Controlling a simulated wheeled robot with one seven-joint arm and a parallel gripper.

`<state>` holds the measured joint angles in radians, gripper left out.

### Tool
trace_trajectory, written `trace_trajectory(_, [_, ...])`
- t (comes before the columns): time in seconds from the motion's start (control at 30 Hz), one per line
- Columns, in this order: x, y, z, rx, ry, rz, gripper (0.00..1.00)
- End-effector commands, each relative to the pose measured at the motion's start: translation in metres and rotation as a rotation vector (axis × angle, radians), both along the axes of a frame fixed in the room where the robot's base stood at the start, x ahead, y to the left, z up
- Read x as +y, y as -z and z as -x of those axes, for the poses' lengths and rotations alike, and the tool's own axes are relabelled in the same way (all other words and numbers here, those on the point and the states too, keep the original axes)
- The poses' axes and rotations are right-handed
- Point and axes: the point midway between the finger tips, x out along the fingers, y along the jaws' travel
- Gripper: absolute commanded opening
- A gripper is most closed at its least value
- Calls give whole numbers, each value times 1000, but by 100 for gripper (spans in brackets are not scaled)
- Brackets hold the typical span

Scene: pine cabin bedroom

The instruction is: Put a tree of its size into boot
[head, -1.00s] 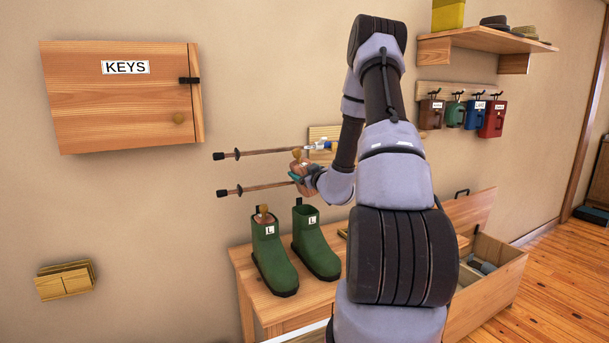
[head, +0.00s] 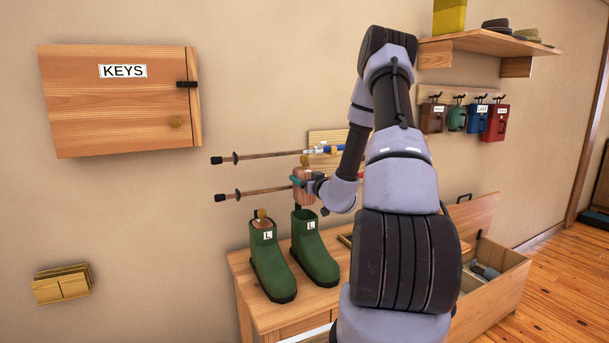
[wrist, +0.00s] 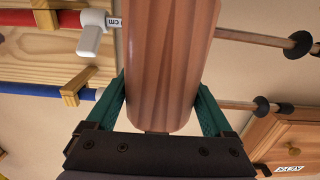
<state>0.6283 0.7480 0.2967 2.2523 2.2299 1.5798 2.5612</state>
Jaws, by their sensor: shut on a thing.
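Two green boots stand side by side on the wooden bench (head: 240,268), each with a white L label. The left boot (head: 270,265) has a wooden tree with a round knob (head: 262,215) showing at its top. The right boot (head: 316,255) shows an open top. My gripper (head: 299,182) is shut on another wooden tree (head: 304,191), held roughly upright just above the right boot, knob up. In the wrist view this tree (wrist: 168,60) fills the middle between the green fingers.
Two trekking poles (head: 265,155) lie across the wall behind my gripper. A key cabinet (head: 120,105) hangs at upper left, and a small wooden holder (head: 62,284) below it. An open chest (head: 500,270) stands to the right of the bench.

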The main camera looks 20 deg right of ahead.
Motion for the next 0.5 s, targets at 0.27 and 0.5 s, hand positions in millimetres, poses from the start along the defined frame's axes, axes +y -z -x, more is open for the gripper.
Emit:
trace_trajectory(0.27, [0,26,0,0,0,-1,0])
trace_trajectory(0.5, [0,36,0,-1,1,-1,0])
